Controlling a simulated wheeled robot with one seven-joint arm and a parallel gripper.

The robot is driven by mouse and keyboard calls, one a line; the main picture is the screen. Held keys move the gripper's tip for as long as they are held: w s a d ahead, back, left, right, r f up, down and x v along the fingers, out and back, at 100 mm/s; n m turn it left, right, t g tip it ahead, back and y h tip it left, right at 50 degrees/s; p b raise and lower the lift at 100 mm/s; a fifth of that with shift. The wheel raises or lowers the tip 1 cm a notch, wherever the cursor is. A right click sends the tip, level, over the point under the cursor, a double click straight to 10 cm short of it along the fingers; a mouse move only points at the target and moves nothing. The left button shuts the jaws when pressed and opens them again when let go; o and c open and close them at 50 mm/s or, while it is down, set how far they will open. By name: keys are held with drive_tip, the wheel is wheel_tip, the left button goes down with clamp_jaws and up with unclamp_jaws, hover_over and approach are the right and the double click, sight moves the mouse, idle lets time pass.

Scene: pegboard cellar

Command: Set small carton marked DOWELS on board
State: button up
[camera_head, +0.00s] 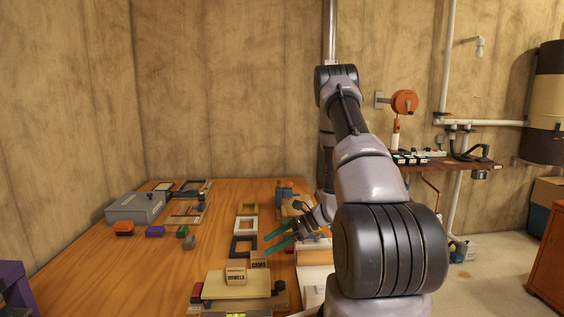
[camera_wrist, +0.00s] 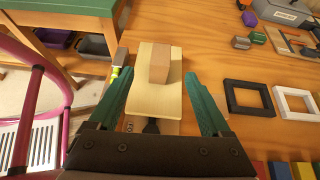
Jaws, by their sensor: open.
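The small carton marked DOWELS (camera_head: 236,275) stands upright at the back of a cream board (camera_head: 225,289) near the front of the wooden table. My gripper (camera_head: 276,244), with teal fingers, is open above and right of the cartons. In the wrist view, my gripper (camera_wrist: 158,77) shows spread fingers on both sides of the cream board (camera_wrist: 145,88). A brown carton (camera_wrist: 160,66) stands there beyond the fingertips, apart from them; its label is not visible in this view.
A black frame (camera_head: 243,247) and other open frames lie behind the cartons. A grey box (camera_head: 136,207) and small coloured blocks sit at the left. Bare wood (camera_head: 120,270) is open left of the board. A purple thing (camera_head: 14,285) stands at the near left.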

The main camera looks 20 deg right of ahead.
drive_tip(key=s+a+r+n+g+h, duration=0.1)
drive_tip(key=s+a+r+n, duration=0.15)
drive_tip(key=r, duration=0.45)
drive_tip(key=s+a+r+n+g+h, duration=0.1)
drive_tip(key=r+n, duration=0.2)
drive_tip(key=r, duration=0.5)
drive_tip(key=s+a+r+n+h, duration=0.1)
drive_tip(key=s+r+n, duration=0.15)
drive_tip(key=r, duration=0.45)
drive_tip(key=s+r+n+t+h, duration=0.5)
drive_tip(key=s+r+n, duration=0.3)
drive_tip(key=s+r, duration=0.7)
wheel_tip(320, 180, up, 3)
drive_tip(key=shift+s+d+n+t+h, duration=0.2)
drive_tip(key=shift+d+n+t+h, duration=0.2)
drive_tip(key=shift+h, duration=0.5)
